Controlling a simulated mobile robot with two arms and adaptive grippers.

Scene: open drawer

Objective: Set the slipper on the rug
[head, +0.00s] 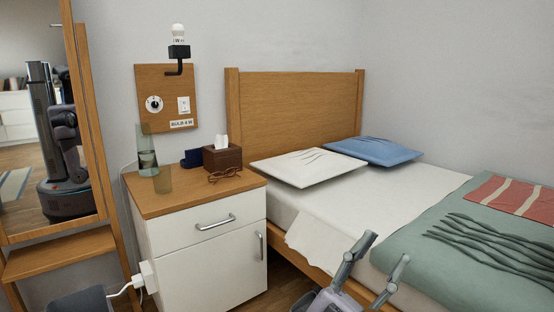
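No slipper shows in this view. A pale rug with blue stripes (14,184) shows only as a reflection in the mirror at the far left; no rug shows directly.
A white nightstand (200,262) with a closed drawer stands left of the bed (330,208). On it are a glass carafe (147,163), a tissue box (222,158) and glasses (225,174). A wood-framed mirror (88,110) stands at left. A little wooden floor (285,285) shows between nightstand and bed.

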